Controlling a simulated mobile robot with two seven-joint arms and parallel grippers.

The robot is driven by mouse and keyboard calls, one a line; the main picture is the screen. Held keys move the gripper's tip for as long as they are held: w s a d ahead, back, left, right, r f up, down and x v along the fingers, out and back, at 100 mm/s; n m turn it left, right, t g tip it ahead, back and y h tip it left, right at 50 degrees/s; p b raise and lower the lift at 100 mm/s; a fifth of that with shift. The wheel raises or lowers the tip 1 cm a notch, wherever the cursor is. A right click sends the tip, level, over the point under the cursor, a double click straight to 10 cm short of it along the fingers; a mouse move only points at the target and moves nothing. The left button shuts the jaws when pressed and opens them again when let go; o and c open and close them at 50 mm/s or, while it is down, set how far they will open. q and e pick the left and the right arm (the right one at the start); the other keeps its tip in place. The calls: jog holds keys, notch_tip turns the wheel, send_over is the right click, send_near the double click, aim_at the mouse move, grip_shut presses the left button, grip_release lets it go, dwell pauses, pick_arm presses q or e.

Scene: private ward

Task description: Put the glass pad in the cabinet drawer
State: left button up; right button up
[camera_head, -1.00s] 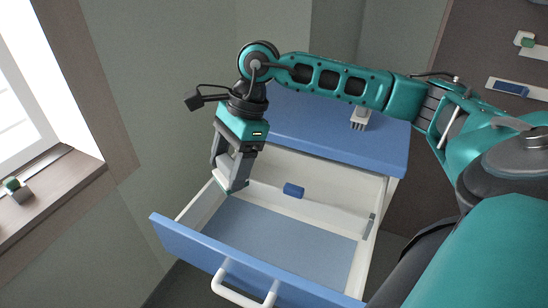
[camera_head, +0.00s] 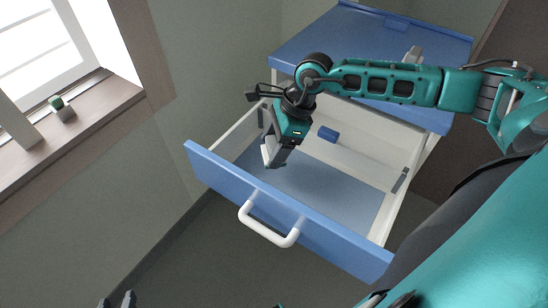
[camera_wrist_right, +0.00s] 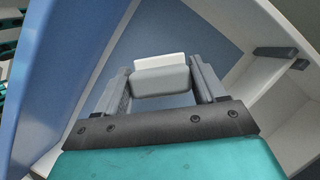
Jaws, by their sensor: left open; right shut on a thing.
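The glass pad (camera_wrist_right: 160,78), a small grey block with a white edge, sits between the fingers of my right gripper (camera_wrist_right: 163,85) in the right wrist view. In the head view, my right gripper (camera_head: 274,158) is shut on it and tilted downward in the left part of the open cabinet drawer (camera_head: 290,212). A pale edge of the pad (camera_head: 266,154) shows there. Whether it touches the drawer floor I cannot tell. My left gripper (camera_head: 117,302) is open at the bottom left edge, far from the drawer; only its fingertips show.
The blue-topped cabinet (camera_head: 330,38) stands behind the drawer, with a small pale object (camera_head: 413,55) on top. A small blue block (camera_head: 328,134) is at the drawer's back. The drawer floor (camera_head: 345,198) is otherwise clear. A green-and-grey object (camera_head: 62,108) is on the windowsill.

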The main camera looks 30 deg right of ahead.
jog(key=shift+f, duration=2.3)
jog(key=shift+b, duration=0.3)
jog(key=shift+f, duration=0.2)
jog(key=o, duration=1)
jog(key=shift+r, duration=0.1)
jog(key=shift+o, duration=0.2)
jog(key=p+v, duration=0.1)
jog(key=v, duration=1.1)
jog(key=shift+r, duration=0.15)
